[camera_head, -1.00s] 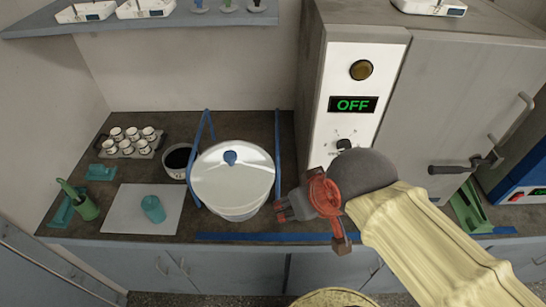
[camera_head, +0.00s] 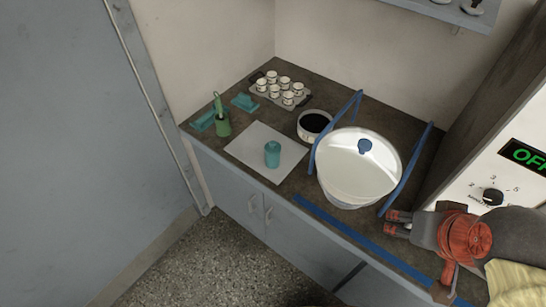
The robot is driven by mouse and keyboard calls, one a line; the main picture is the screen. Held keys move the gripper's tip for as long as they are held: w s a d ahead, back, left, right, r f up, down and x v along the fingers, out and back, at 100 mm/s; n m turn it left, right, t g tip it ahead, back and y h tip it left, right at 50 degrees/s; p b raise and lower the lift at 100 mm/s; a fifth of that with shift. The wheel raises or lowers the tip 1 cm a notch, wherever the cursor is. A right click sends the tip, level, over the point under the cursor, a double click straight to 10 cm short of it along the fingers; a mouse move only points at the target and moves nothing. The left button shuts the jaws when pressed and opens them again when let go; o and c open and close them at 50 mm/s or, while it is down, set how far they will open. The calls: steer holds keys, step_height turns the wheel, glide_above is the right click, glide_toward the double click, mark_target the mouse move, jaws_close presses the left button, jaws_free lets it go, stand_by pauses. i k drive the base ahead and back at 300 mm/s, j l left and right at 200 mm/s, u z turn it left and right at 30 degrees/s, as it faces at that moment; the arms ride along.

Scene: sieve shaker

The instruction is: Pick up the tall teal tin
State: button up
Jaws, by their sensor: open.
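The tall teal tin (camera_head: 272,155) stands upright on a pale square mat (camera_head: 252,140) on the dark countertop, left of the large white lidded pot. My gripper (camera_head: 392,222) is at the right of the view, beside the pot's lower right, with its jaws open and nothing seen between them. It is well to the right of the tin and apart from it. The tin is fully in view.
The white lidded pot (camera_head: 350,175) stands between my gripper and the tin, with blue strips (camera_head: 335,135) around it. A dark-filled bowl (camera_head: 314,123), a tray of small cups (camera_head: 279,90), and a green container (camera_head: 223,124) stand nearby. An oven-like cabinet (camera_head: 510,185) is at right.

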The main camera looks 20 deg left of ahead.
mark_target(271, 162)
steer(key=k+j+u, duration=0.1)
steer(key=j+u, duration=0.9)
